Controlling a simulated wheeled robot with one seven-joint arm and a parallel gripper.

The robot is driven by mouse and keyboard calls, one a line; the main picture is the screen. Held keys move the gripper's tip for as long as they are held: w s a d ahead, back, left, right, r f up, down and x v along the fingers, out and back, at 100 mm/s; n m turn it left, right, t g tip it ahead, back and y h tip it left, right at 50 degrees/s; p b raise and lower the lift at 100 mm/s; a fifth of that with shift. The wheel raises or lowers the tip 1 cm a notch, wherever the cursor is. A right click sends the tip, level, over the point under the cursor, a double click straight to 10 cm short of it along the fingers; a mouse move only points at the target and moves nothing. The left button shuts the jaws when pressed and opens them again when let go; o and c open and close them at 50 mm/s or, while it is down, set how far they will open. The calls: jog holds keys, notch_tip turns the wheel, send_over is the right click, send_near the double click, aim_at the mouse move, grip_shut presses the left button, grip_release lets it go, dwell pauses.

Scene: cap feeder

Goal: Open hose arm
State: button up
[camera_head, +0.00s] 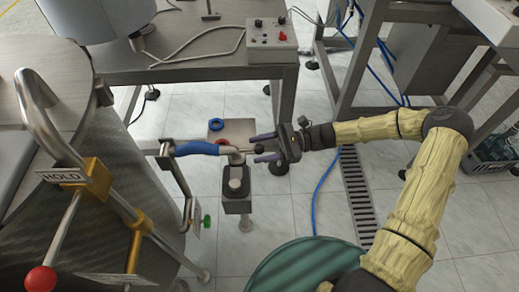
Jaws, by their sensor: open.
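A blue sleeve or handle (197,148) lies about level at the centre left, joined at its left end to a bent metal arm (178,178) beside the steel machine. A pale end piece shows at its right end. I take this to be the hose arm, though the picture does not name it. My gripper (258,148) points left, with its dark fingers apart, close to the right end of the blue sleeve. Whether the fingers touch or surround that end cannot be told.
A steel machine (45,75) with a HOLD sign (72,175) and a red-knobbed lever (40,279) fills the left. A control box (271,35) sits on the rear table. A small pedestal (237,190) stands below my gripper. A green round surface (300,268) is in front.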

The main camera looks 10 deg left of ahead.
jog(key=shift+s+a, duration=0.15)
jog(key=shift+a, duration=0.2)
grip_shut()
jog(key=shift+r, duration=0.1)
